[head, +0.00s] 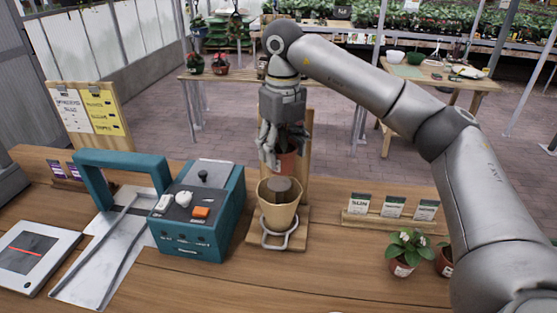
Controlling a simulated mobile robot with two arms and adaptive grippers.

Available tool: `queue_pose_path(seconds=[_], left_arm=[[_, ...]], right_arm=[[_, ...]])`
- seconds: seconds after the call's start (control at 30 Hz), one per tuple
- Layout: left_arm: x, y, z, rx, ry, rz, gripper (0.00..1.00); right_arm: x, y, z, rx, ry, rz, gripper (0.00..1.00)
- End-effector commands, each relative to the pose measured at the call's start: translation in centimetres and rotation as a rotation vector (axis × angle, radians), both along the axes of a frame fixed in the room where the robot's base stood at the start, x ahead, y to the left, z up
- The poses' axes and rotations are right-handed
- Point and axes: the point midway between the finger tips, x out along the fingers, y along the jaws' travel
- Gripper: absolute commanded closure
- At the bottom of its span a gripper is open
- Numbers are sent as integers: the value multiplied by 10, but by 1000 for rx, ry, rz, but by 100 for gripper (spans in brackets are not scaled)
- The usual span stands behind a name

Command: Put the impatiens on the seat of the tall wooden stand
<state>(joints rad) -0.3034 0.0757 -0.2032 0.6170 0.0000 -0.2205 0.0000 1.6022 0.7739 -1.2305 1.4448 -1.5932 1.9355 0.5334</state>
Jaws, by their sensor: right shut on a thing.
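My right gripper (268,150) is shut on a small terracotta pot (287,164) with a dark plant, largely hidden by the fingers; I cannot tell whether this plant is the impatiens. The held pot hangs upright above a tan cone-shaped holder (278,214) with a brown round top inside it. This holder is at the front of the tall wooden stand (307,150), with its upright behind and its base on the table. No clear gap shows between pot and holder from this angle. A potted plant with white flowers (404,250) stands at the right. My left gripper is out of view.
A teal machine (206,222) with a large handle stands left of the stand, beside a metal plate (98,262) and a flat scale (34,256). A seed packet rack (390,220) is to the right. The front middle table (290,285) is clear.

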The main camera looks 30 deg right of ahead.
Motion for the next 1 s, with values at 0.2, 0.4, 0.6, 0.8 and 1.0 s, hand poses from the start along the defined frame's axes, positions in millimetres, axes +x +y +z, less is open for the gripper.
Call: queue_pose_path(seconds=[0.2, 0.4, 0.6, 0.8, 1.0], left_arm=[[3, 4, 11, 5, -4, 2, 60], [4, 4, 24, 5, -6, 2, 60], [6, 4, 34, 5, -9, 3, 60], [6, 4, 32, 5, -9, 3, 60], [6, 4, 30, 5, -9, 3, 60]], right_arm=[[18, -3, -19, 0, -2, 0, 69], [26, -6, -37, -1, 1, 1, 69], [26, -5, -59, 0, -2, 1, 69], [26, -5, -61, 1, -4, 1, 69], [26, -5, -65, 0, -3, 1, 40]])
